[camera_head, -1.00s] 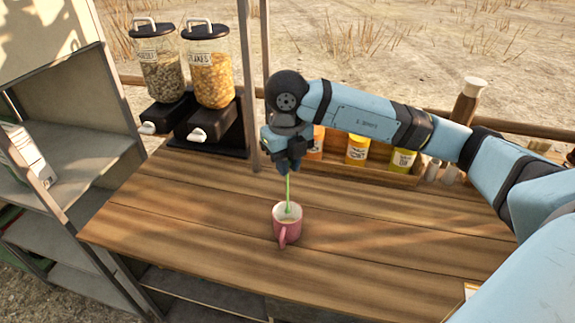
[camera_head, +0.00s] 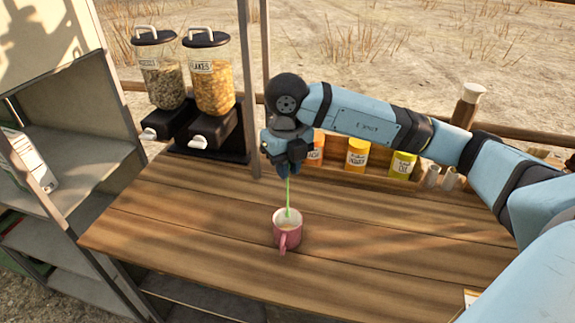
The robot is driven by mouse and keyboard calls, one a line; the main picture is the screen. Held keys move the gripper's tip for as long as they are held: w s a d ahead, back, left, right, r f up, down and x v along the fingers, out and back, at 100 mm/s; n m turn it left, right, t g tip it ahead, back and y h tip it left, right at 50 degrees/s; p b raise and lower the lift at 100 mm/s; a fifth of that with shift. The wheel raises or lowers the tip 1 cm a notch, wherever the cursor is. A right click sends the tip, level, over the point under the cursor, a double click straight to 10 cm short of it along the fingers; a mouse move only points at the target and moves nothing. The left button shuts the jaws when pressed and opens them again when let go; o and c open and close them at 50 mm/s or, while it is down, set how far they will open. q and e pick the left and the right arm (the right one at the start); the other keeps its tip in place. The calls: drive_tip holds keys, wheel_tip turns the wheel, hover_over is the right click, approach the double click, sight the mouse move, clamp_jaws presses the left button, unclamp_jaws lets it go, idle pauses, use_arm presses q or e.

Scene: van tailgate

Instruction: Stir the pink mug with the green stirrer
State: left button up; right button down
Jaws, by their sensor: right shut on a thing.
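The pink mug (camera_head: 288,236) stands upright on the wooden table, its handle toward the front. The green stirrer (camera_head: 288,196) stands nearly upright with its lower end inside the mug opening. My right gripper (camera_head: 286,170) is shut on the upper end of the stirrer, above the mug and apart from it. The mug's light inside shows partly; the stirrer's tip inside it is hard to make out. My left gripper is not in view.
Two cereal dispensers (camera_head: 211,85) stand at the back left by a metal post (camera_head: 248,100). Several jars (camera_head: 357,153) sit in a wooden rack at the back. A shelf unit (camera_head: 75,150) is at left. The table (camera_head: 400,250) around the mug is mostly clear.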

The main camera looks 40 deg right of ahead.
drive_tip(key=shift+r+p, duration=1.4)
drive_tip(key=shift+r, duration=1.1)
